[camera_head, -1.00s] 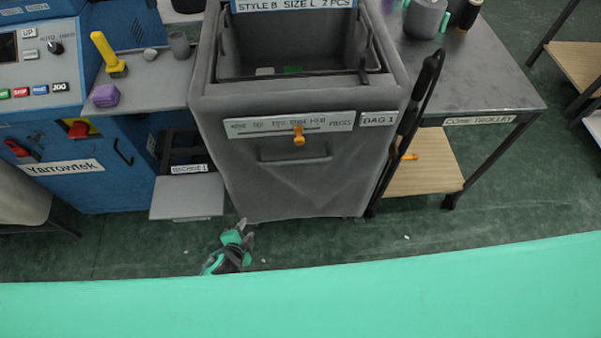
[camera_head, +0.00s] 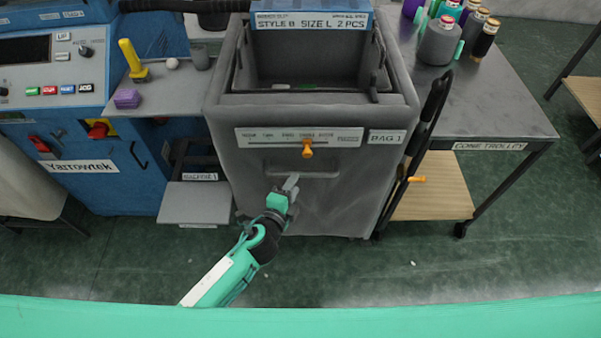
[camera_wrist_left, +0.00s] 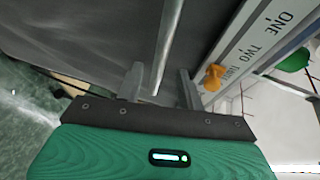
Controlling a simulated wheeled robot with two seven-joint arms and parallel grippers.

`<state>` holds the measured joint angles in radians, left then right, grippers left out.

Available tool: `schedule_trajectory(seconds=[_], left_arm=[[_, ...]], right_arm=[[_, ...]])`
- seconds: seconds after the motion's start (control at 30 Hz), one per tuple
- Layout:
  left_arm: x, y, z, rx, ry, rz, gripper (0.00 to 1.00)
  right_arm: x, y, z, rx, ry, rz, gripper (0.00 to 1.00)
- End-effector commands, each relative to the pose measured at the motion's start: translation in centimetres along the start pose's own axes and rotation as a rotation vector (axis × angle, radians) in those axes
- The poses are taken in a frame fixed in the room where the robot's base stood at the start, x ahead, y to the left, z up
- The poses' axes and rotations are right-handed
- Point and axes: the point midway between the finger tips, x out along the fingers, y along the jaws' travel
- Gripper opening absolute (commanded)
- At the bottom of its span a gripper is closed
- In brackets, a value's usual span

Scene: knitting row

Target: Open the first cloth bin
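The first cloth bin is the grey bin marked BAG 1 (camera_head: 225,110). A slim bar handle (camera_head: 318,175) runs across its front panel. The left gripper (camera_head: 289,184) is in front of this panel, at the left part of the handle. In the left wrist view the left gripper's two fingers (camera_wrist_left: 160,88) stand apart, with the metal bar (camera_wrist_left: 168,45) running between them in the picture. I see no finger closed on the bar. Whether they touch it cannot be told. My right gripper is not in view.
An orange slider knob (camera_head: 307,149) sticks out above the handle, and also shows in the left wrist view (camera_wrist_left: 214,77). The blue machine (camera_head: 80,175) stands left. The cone trolley (camera_head: 490,110) and a black-handled tool (camera_head: 432,105) are right. Floor in front is clear.

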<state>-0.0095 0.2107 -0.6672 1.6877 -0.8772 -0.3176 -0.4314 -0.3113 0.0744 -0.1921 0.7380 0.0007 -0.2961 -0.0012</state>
Motion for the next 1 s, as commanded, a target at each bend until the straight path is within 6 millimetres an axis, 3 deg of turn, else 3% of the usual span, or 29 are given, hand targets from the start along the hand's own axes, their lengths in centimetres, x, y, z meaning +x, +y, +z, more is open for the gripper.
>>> schedule_trajectory(seconds=[0.1,0.3,0.73,0.93,1.0], left_arm=[[2.4,-0.1,-0.1,0.000,0.000,-0.001,0.38],[4.9,0.0,0.0,-0.002,0.000,0.000,0.38],[5.8,0.0,0.0,-0.001,0.001,0.000,0.38],[5.8,0.0,0.0,-0.001,0.000,0.000,0.01],[5.8,0.1,0.0,-0.001,0.000,0.001,0.00]], right_arm=[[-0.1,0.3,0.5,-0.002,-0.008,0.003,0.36],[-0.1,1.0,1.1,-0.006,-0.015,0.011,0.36],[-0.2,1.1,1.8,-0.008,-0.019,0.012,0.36],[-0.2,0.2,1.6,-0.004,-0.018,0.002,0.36],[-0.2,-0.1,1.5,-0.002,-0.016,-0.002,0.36]])
